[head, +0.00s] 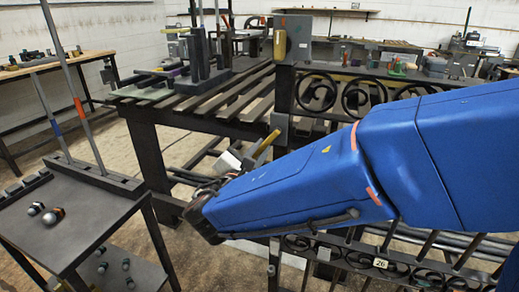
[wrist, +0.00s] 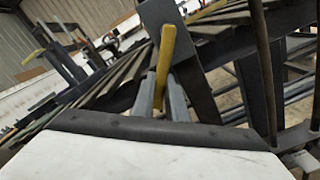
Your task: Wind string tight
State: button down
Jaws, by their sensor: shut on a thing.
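A yellow handle (head: 266,146) shows in the head view beside a grey plate on the iron scroll gate (head: 318,94). In the wrist view the handle (wrist: 166,50) stands upright in the middle, tilted slightly, its lower part between the two grey fingers. My gripper (wrist: 160,97) is shut on the yellow handle. In the head view my gripper (head: 247,160) is partly hidden by my blue arm, which also covers much of the gate. I cannot make out any string in either view.
A dark slatted bench (head: 215,97) stands behind, with clamps on it. A dark metal cart (head: 95,215) at the left holds upright rods and small knobs. A second yellow lever (head: 280,38) sits on the gate post. Bare floor (head: 180,150) shows between cart and gate.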

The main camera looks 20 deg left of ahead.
jog(key=c, duration=1.8)
grip_release()
jog(key=shift+o, duration=0.2)
